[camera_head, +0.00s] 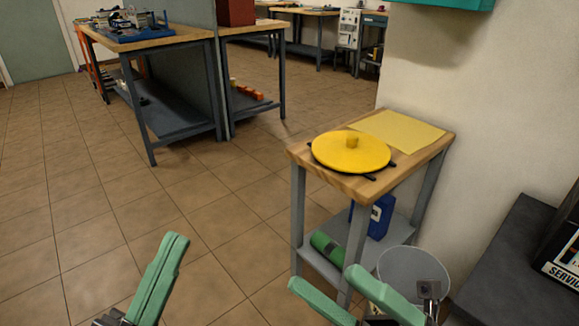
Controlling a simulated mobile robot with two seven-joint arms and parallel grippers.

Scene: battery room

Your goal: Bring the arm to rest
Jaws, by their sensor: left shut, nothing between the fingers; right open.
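My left gripper (175,240) shows at the bottom left of the head view, its green fingers pressed together and pointing up, with nothing between them. My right gripper (322,279) shows at the bottom, right of centre. Its two green fingers are spread apart and empty. It appears in front of the lower part of a small wooden-topped table (320,167), and its right finger overlaps a grey bucket in the picture. Most of both arms is out of the frame.
On the small table are a yellow round disc with a knob (350,153) and a yellow sheet (398,131). A blue container (381,216) and a green roll (327,248) are on its lower shelf. The grey bucket (413,268) stands beside it. Left floor is clear; workbenches (150,40) stand beyond.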

